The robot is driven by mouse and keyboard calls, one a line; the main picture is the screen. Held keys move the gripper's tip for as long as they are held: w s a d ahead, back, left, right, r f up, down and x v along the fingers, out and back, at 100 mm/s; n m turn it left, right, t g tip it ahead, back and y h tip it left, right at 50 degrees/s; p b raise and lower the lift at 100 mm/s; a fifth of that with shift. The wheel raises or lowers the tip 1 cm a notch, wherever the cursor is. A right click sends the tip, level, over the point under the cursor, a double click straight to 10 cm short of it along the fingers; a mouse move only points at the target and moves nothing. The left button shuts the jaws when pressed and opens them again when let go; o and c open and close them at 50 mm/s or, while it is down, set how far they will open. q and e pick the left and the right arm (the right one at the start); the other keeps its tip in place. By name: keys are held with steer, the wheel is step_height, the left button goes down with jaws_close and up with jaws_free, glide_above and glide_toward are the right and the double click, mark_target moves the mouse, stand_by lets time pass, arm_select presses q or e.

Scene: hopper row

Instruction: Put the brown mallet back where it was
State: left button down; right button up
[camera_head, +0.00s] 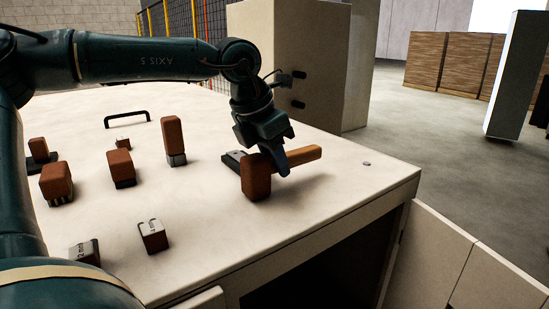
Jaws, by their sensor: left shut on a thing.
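The brown mallet (256,177) is at the right part of the pale worktop (330,217), with its blocky head toward me and its handle (306,157) pointing right. My left gripper (279,160) reaches down from above and is shut on the mallet at the handle, close to the head. The head is upright, at or just above the worktop; I cannot tell if it touches. A dark flat piece (232,157) shows just left of the head, partly hidden by it. My right gripper is not in view.
Several brown blocks with grey ends stand on the left half, including a tall one (173,141) and a small one (153,235). A black bar handle (126,119) is behind them. A beige cabinet (308,80) stands at the back. The worktop's front right is clear.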

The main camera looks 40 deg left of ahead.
arm_select(q)
steer(key=shift+f, duration=0.25)
steer(key=c, duration=1.5)
jaws_free()
steer(key=shift+o, duration=0.2)
steer(key=shift+r, duration=0.35)
steer(key=b+v, duration=0.1)
steer(key=v, duration=1)
steer(key=shift+s+r, duration=0.25)
steer(key=shift+r, duration=0.05)
